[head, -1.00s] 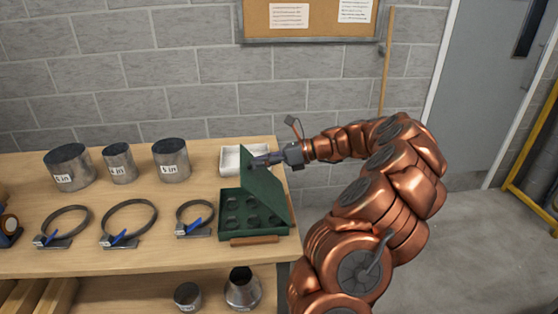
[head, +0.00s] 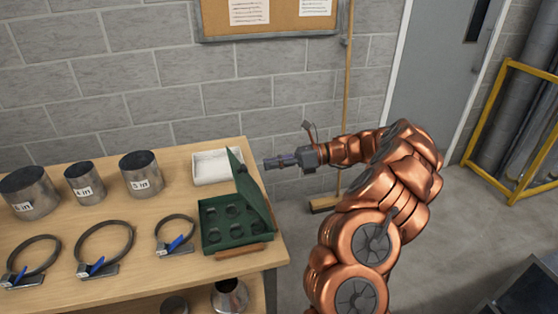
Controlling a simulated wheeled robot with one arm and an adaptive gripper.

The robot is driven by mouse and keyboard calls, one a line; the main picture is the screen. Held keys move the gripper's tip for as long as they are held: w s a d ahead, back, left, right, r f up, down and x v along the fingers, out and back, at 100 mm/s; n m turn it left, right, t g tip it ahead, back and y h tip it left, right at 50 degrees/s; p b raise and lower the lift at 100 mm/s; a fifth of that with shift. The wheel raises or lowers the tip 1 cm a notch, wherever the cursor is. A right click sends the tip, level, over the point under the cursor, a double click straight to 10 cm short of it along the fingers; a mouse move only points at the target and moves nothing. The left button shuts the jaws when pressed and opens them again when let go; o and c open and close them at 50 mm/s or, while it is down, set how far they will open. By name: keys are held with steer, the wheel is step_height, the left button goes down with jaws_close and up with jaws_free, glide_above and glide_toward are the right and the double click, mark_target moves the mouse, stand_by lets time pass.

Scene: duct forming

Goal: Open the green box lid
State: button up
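The green box (head: 225,240) sits near the right edge of the wooden bench, with several round dark items in its compartments. Its green lid (head: 252,188) is raised and stands tilted up along the box's right side, so the inside is exposed. My gripper (head: 270,163) is to the right of the lid's upper end, with its fingers pointing left toward it. A small gap seems to separate them, and no held thing shows. The fingers look close together, but their exact opening is too small to tell.
A white tray (head: 212,168) lies behind the box. A brown wooden strip (head: 241,252) lies in front of it. Metal duct cylinders (head: 140,173) and ring clamps (head: 104,243) stand or lie to the left. A broom (head: 328,201) leans at the wall; open floor lies right of the bench.

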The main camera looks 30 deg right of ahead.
steer(key=o, duration=0.6)
steer(key=shift+d, duration=0.15)
steer(key=v, duration=0.7)
steer(key=shift+s+d+r, duration=0.1)
steer(key=shift+d, duration=0.15)
